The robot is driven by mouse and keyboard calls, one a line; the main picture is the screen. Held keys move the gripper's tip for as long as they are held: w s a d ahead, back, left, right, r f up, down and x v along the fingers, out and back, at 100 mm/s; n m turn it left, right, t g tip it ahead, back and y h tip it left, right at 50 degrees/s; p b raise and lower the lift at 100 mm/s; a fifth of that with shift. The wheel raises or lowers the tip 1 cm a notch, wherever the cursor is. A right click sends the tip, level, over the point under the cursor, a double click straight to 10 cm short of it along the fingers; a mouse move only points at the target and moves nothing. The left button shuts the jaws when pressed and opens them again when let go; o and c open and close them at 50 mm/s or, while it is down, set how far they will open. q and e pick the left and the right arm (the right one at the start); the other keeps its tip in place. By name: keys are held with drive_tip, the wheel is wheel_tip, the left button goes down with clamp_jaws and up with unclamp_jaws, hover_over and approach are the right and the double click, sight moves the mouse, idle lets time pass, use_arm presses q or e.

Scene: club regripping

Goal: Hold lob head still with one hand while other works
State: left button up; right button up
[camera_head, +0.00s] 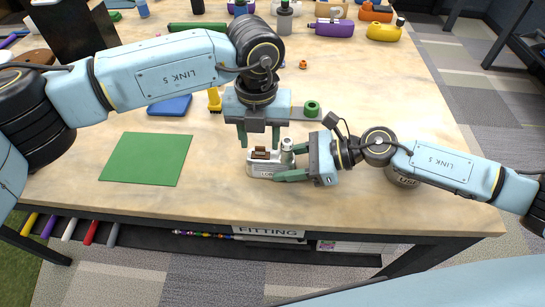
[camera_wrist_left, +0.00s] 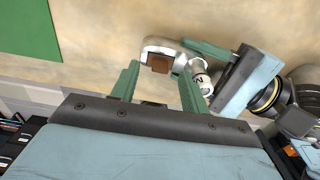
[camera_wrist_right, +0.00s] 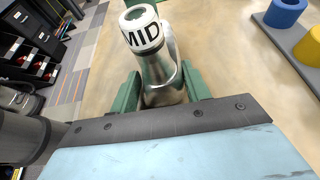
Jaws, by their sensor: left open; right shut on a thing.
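A silver-grey club head (camera_head: 262,170) lies near the table's front edge, with a brown block (camera_head: 266,153) on top. It also shows in the left wrist view (camera_wrist_left: 152,45). Its hosel carries a white collar (camera_wrist_right: 144,37) reading "MID" in the right wrist view; the small lettering on the head's front is hard to read. My right gripper (camera_head: 290,163) is shut on the head's hosel end from the right. My left gripper (camera_head: 259,141) is open and empty, pointing down above the head, its fingers apart around the brown block's position.
A green mat (camera_head: 147,158) lies left of the head. Behind are a blue block (camera_head: 170,105), a yellow piece (camera_head: 214,98) and a green ring (camera_head: 311,108) on a grey base. A partly hidden can (camera_head: 403,179) stands under my right arm. Several coloured heads line the back.

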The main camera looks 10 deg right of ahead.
use_arm(q)
drive_tip(key=shift+f, duration=0.85)
drive_tip(key=shift+r, duration=0.1)
drive_tip(key=c, duration=1)
